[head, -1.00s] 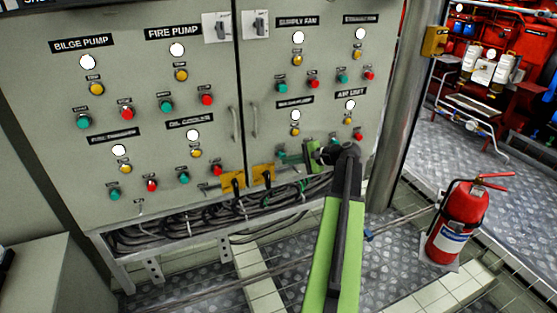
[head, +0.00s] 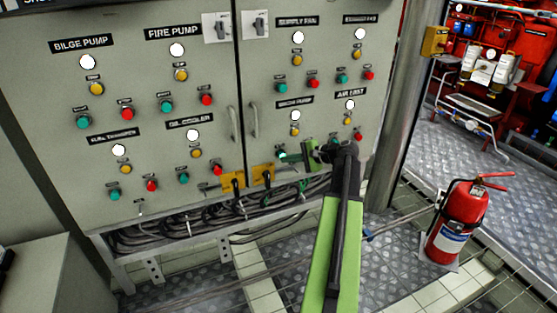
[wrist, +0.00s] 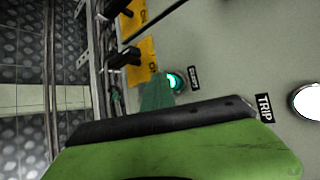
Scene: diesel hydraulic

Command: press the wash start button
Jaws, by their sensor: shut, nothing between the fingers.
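The wash pump label (head: 294,103) is on the lower right door of the grey cabinet, with a white lamp (head: 295,115) and a yellow button (head: 295,130) beneath it. The green start button (head: 282,155) is below these, at the left, and looks bright. It also shows in the wrist view as a bright green button (wrist: 174,81) with a small label beside it. My gripper (head: 290,157) is shut and empty, with its green fingertips at this button. In the wrist view the fingertips (wrist: 157,94) lie right beside the button; whether they touch it is unclear. My gripper hides the red button area.
Yellow tags with black handles (head: 232,181) sit left of my gripper, low on the cabinet. Cables (head: 230,205) run beneath it. More labelled button groups fill the panel. A red fire extinguisher (head: 457,222) stands on the floor at the right.

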